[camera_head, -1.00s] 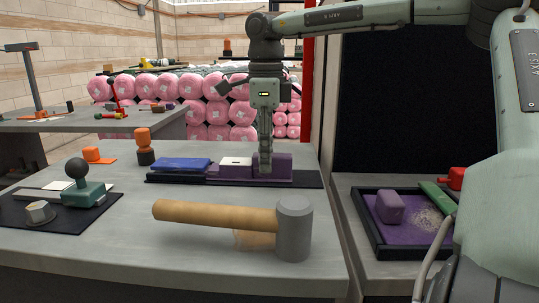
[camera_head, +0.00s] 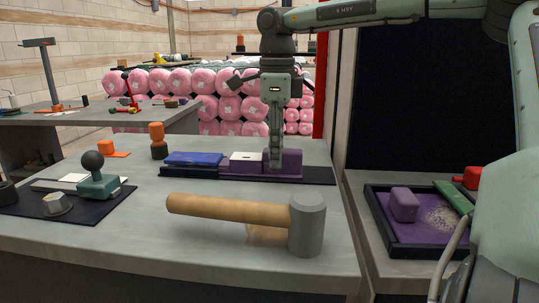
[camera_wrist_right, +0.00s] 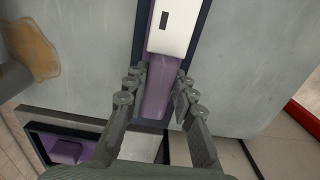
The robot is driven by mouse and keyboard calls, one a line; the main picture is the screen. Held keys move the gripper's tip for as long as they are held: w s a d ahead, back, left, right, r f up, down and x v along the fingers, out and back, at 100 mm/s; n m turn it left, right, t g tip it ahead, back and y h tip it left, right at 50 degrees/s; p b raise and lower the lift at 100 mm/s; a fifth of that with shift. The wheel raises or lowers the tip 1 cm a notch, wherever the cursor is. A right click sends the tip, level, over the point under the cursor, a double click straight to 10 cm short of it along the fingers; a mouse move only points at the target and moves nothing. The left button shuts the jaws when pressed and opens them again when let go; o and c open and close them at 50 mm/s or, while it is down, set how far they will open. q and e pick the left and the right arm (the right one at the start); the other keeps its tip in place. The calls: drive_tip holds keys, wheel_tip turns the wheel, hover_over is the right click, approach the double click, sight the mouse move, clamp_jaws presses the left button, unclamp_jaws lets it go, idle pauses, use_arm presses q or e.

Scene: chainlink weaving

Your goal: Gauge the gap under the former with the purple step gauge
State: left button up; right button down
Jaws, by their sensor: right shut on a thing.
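The purple step gauge (camera_head: 290,164) lies on a long dark strip (camera_head: 318,176) at the back of the near bench, with a tall end at right and a lower part to its left. It also shows in the right wrist view (camera_wrist_right: 157,92). My right gripper (camera_head: 275,166) points down and is shut on its tall end. In the right wrist view my fingers (camera_wrist_right: 158,88) lie on both sides of the purple body. A white block (camera_wrist_right: 170,32) with a dark slot sits just beyond them. A blue block (camera_head: 194,159) is left of the gauge; I cannot tell which part is the former. My left gripper is out of view.
A mallet (camera_head: 230,208) with a grey head lies in front of the strip. A green knobbed tool (camera_head: 98,186) stands on a dark mat at left. An orange-topped peg (camera_head: 158,140) stands behind. A dark-rimmed tray (camera_head: 395,240) holds a purple block at right.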

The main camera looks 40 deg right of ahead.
sight(300, 150)
drive_tip(key=shift+s+d, duration=0.75)
drive_tip(key=shift+s, duration=0.2)
drive_tip(key=shift+s+d, duration=0.7)
drive_tip(key=shift+s, duration=0.2)
drive_tip(key=shift+s+d+b, duration=0.5)
drive_tip(key=shift+s+d, duration=0.35)
drive_tip(key=shift+s, duration=0.2)
drive_tip(key=shift+s+d+b, duration=0.5)
drive_tip(key=shift+s+d, duration=0.35)
drive_tip(key=shift+s, duration=0.2)
drive_tip(key=shift+r, duration=0.1)
drive_tip(key=shift+r+p, duration=0.95)
drive_tip(key=shift+p, duration=0.05)
wheel_tip(300, 150, up, 4)
drive_tip(key=shift+f, duration=0.1)
drive_tip(key=shift+f, duration=0.1)
